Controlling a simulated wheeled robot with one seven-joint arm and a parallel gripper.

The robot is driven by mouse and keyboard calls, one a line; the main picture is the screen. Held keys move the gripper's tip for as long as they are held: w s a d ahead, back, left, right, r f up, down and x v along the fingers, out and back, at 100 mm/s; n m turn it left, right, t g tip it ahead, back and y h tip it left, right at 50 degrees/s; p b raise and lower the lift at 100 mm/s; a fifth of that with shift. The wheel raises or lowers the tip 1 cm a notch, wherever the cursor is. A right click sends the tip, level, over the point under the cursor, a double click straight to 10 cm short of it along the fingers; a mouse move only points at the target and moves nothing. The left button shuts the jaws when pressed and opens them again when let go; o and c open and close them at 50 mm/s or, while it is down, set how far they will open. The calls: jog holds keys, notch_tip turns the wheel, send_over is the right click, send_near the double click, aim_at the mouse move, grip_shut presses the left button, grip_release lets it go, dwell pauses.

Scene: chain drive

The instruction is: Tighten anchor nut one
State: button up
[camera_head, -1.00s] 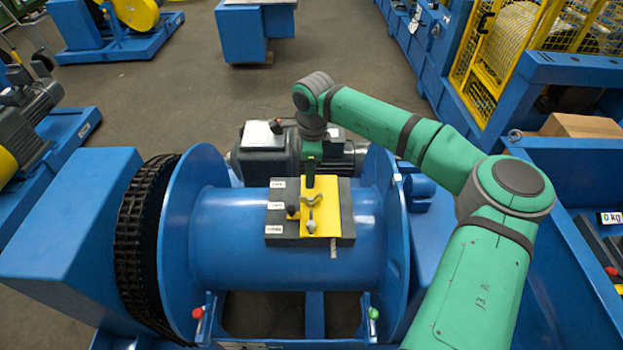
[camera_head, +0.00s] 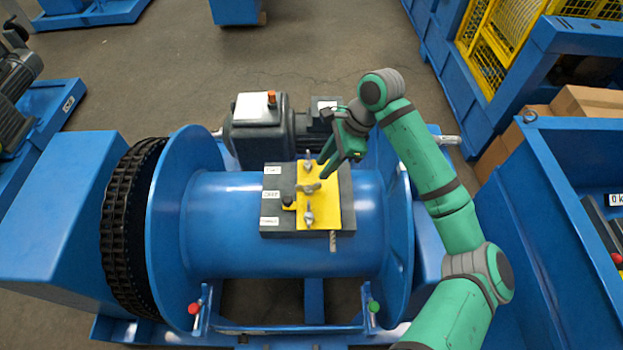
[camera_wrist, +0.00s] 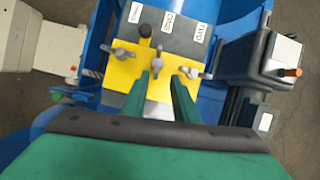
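A yellow plate (camera_head: 327,208) lies on a dark block (camera_head: 280,226) on top of the blue drum (camera_head: 220,235). Three grey wing nuts stand in a row on the plate: a far one (camera_head: 308,165), a middle one (camera_head: 308,188) and a near one (camera_head: 308,216). My gripper (camera_head: 330,168) hangs above and right of the plate's far half. In the wrist view the fingers (camera_wrist: 166,78) are apart, with nothing between them. There the far nut (camera_wrist: 192,71) is just beyond the right fingertip, and the middle nut (camera_wrist: 157,63) is by the left fingertip.
A black knob (camera_head: 288,205) sits left of the plate, beside small white labels (camera_head: 270,194). A rope end (camera_head: 333,241) sticks out in front. Drum flanges (camera_head: 170,230) rise on both sides. A motor (camera_head: 258,125) stands behind. A blue bin (camera_head: 560,190) is at right.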

aim_at(314, 184)
jog(key=x, duration=0.8)
jog(key=shift+s+d, duration=0.3)
jog(key=shift+s, duration=0.05)
jog(key=shift+a+f, duration=0.25)
jog(key=shift+f, duration=0.05)
jog(key=shift+w+f, duration=0.15)
jog(key=shift+f, duration=0.05)
